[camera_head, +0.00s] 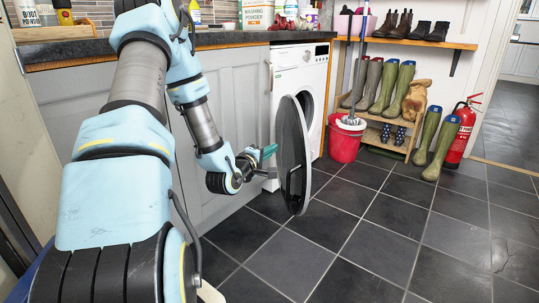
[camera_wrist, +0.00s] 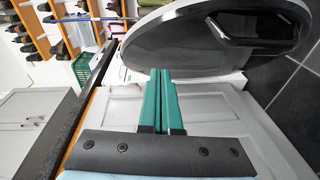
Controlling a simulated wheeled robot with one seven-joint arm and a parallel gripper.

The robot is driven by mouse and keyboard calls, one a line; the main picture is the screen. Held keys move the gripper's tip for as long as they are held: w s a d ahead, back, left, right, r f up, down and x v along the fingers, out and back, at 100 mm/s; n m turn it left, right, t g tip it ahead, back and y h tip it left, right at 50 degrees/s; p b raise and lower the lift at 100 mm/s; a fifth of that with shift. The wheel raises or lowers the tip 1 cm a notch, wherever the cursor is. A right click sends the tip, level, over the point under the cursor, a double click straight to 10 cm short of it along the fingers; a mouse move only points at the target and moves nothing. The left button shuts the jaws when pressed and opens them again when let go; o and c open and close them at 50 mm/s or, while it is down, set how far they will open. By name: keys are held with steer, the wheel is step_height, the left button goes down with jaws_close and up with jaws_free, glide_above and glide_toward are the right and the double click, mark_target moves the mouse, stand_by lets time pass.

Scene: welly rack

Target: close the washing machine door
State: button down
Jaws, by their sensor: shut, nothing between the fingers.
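The white washing machine (camera_head: 300,68) stands under the dark worktop. Its round door (camera_head: 292,150), dark with a grey rim, stands wide open towards me. In the wrist view the door (camera_wrist: 190,50) fills the top, with its dark handle recess (camera_wrist: 258,27) at the upper right. My gripper (camera_head: 270,150) is at the left side of the door, close to its face. In the wrist view my gripper's two green fingers (camera_wrist: 161,72) lie together with nothing between them, their tips near the door's rim. I cannot tell whether they touch it.
A red bucket (camera_head: 344,140) with a mop stands right of the machine. Beyond it are a boot rack (camera_head: 385,135), green wellies and a red fire extinguisher (camera_head: 462,130). Grey cupboards (camera_head: 235,100) flank my arm. The tiled floor (camera_head: 370,230) in front is clear.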

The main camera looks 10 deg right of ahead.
mark_target(298, 141)
steer(key=w+d, duration=0.1)
steer(key=d, duration=0.1)
steer(key=w+d+b, duration=0.1)
steer(key=w+d, duration=0.1)
steer(key=w+d+f, duration=0.1)
steer(key=w+d, duration=0.1)
steer(key=d, duration=0.1)
steer(key=shift+b, duration=0.4)
steer(key=shift+d, duration=0.5)
